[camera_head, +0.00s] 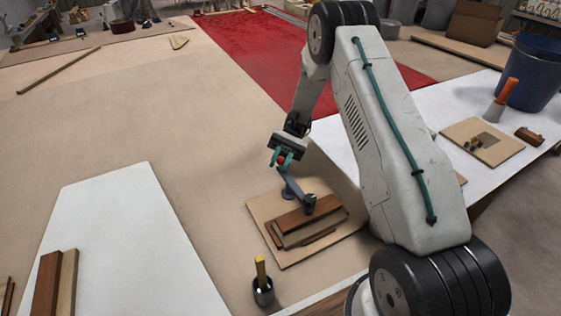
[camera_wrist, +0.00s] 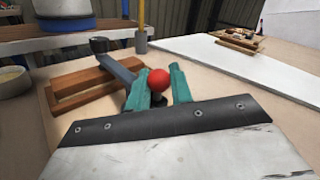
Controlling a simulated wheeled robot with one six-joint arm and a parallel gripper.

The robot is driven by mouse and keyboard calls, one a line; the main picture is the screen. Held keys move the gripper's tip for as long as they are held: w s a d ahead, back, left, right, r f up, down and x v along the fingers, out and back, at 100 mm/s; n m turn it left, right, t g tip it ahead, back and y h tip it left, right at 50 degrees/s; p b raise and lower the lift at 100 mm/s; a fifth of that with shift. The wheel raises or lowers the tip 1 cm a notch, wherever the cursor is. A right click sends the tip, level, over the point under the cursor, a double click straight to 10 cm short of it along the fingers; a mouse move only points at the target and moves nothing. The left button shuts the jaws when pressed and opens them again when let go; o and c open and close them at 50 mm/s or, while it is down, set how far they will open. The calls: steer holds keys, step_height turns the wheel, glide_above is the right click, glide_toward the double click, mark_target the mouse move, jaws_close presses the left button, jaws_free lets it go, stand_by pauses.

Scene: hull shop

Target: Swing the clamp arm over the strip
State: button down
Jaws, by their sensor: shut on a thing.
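The clamp arm (camera_head: 296,194) is a dark grey bar on the wooden fixture. A dark round post (camera_head: 309,203) stands at one end and a red knob (camera_wrist: 158,80) at the other. My gripper (camera_head: 281,159), with teal fingers, is shut on the red knob; the fingers (camera_wrist: 162,88) stand on both sides of it. Brown wooden strips (camera_head: 301,216) lie on the board (camera_head: 259,208). In the head view the knob end appears behind the strips, above bare board, while the post end overlaps them. The wrist view shows the bar (camera_wrist: 118,70) reaching away from the knob; which strip is meant is unclear.
A dark cup with a yellow-handled tool (camera_head: 262,284) stands in front of the board. A white panel (camera_head: 130,240) lies at left with wood pieces. At right are a blue bucket (camera_head: 533,75) and another board (camera_head: 505,148). The bench behind and left is mostly clear.

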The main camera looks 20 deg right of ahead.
steer(key=shift+a, duration=0.1)
steer(key=c, duration=1.3)
jaws_free()
